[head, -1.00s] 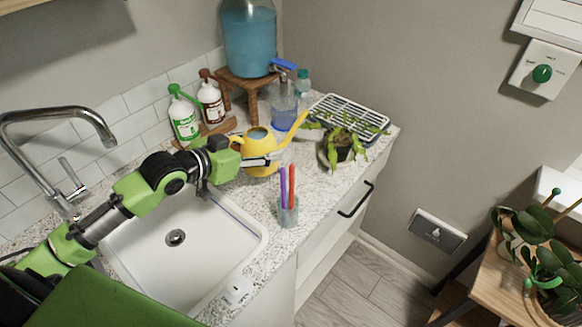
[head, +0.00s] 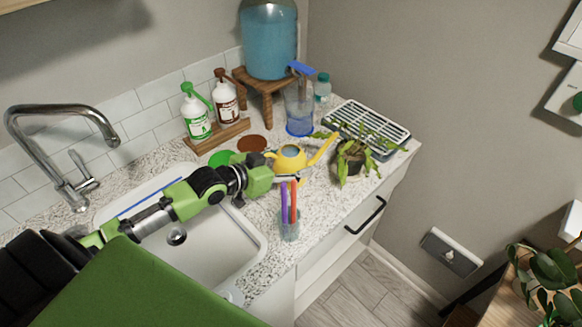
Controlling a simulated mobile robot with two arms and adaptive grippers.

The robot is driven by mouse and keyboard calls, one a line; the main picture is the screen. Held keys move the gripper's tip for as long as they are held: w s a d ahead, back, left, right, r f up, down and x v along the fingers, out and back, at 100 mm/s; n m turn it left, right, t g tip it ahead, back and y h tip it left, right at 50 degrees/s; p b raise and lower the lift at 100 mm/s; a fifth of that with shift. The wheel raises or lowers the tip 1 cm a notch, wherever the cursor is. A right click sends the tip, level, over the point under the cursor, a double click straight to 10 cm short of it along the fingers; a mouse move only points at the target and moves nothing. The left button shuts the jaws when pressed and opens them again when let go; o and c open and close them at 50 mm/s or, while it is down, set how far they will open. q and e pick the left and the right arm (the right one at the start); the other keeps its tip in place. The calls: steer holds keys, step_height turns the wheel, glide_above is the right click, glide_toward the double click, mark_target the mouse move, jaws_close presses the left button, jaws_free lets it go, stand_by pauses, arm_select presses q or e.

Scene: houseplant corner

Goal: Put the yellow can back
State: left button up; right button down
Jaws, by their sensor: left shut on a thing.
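The yellow watering can (head: 291,160) is over the back of the speckled counter, its spout pointing up to the right toward the leafy plant. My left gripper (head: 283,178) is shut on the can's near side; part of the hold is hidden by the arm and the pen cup. I cannot tell whether the can touches the counter. A green round disc (head: 221,158) and a brown round disc (head: 252,143) lie on the counter left of the can. My right gripper is not in view.
The cup with pens (head: 289,228) stands just in front of the can. The potted plant (head: 351,160) and drying rack (head: 368,124) are to the right. A blue pitcher (head: 299,112) and two pump bottles on a wooden tray (head: 217,138) stand behind. The sink (head: 190,252) lies below my arm.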

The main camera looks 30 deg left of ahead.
arm_select(q)
steer(key=shift+f, duration=1.05)
steer(key=o, duration=1.6)
steer(key=shift+f, duration=0.2)
steer(key=shift+o, duration=0.2)
steer(key=shift+s, duration=0.15)
steer(key=v, duration=1.2)
steer(key=shift+r, duration=0.15)
